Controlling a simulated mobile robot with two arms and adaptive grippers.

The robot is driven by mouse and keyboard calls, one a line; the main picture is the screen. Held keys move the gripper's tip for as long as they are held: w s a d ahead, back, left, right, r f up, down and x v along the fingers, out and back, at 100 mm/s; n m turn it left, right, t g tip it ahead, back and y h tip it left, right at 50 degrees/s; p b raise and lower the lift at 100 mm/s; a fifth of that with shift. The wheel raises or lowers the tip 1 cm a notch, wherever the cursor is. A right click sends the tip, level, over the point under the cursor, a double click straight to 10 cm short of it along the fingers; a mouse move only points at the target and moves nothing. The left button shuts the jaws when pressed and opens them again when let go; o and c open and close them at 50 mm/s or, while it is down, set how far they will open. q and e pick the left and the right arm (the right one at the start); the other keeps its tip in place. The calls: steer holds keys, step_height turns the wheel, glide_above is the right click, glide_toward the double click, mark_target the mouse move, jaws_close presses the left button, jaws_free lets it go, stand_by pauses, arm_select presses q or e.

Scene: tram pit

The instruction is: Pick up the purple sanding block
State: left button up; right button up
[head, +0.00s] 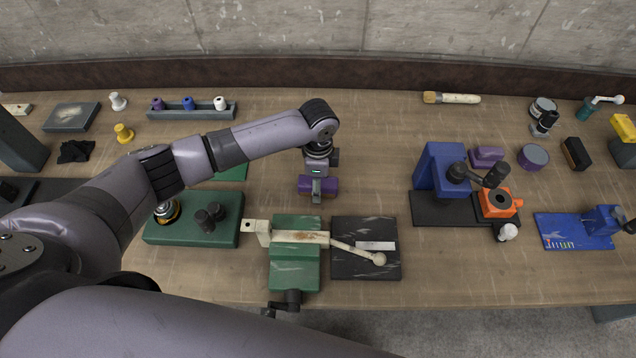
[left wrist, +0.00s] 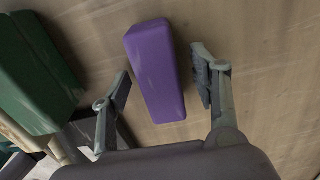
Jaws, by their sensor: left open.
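The purple sanding block (left wrist: 157,75) lies on the wooden bench, between the two fingers of my left gripper (left wrist: 160,95) in the left wrist view. The fingers are open, with bare bench visible on both sides of the block, so they do not grip it. In the head view the block (head: 327,186) is partly hidden under my left gripper (head: 317,190), which points down over it. I cannot tell how high the fingertips are above the bench. My right gripper does not show in either view.
A green vise (head: 295,262) with a pale bar and a black scratched plate (head: 365,268) are just in front of the block. A green fixture (head: 190,232) stands left. A blue and orange device (head: 440,168) stands right. The bench behind the block is clear.

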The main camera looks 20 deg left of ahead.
arm_select(q)
steer(key=c, duration=1.2)
steer(key=shift+r, duration=0.1)
steer(key=shift+c, duration=0.2)
step_height(320, 180, up, 20)
steer(key=b, duration=0.4)
steer(key=o, duration=0.6)
steer(key=c, duration=0.5)
steer(key=shift+o, duration=0.2)
steer(key=shift+d, duration=0.1)
